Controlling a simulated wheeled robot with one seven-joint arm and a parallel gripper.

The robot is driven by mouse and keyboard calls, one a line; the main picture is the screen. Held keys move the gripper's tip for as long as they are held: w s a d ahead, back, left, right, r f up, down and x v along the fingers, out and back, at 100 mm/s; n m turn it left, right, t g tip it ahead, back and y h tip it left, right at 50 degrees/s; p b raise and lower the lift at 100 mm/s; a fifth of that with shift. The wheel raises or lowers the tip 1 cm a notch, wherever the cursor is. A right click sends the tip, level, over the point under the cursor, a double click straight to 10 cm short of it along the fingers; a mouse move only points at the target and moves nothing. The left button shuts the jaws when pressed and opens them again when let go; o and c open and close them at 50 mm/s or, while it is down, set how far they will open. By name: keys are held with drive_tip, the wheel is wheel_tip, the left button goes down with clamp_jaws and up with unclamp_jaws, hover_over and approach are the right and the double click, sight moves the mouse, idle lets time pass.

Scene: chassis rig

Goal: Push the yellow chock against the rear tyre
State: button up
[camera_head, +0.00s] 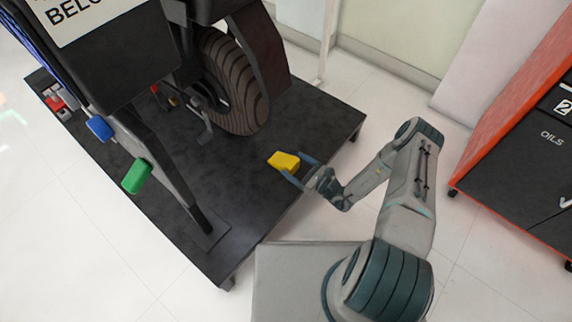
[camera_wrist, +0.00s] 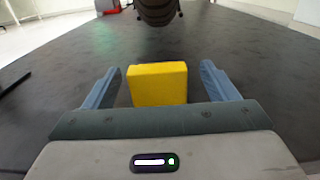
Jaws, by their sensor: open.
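The yellow chock (camera_head: 284,161) lies on the dark platform, a short way in front of the rear tyre (camera_head: 234,82). A clear gap of platform separates the chock from the tyre. In the wrist view the chock (camera_wrist: 157,84) sits between the two blue-grey fingers of my gripper (camera_wrist: 160,88). The fingers are open, with a visible gap on each side of the chock. In the wrist view the tyre (camera_wrist: 157,10) stands straight ahead beyond the chock, only its lower part showing. Whether the palm touches the chock's near face I cannot tell.
The dark platform (camera_head: 205,225) is bare around the chock. An orange and black oils cabinet (camera_head: 520,150) stands at the right on white floor.

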sight(288, 160)
drive_tip(key=b+x, duration=0.1)
drive_tip(key=x, duration=0.3)
drive_tip(key=shift+a, duration=0.2)
drive_tip(key=c, duration=1.2)
drive_tip(key=shift+c, duration=1)
drive_tip(key=shift+w+r, duration=0.1)
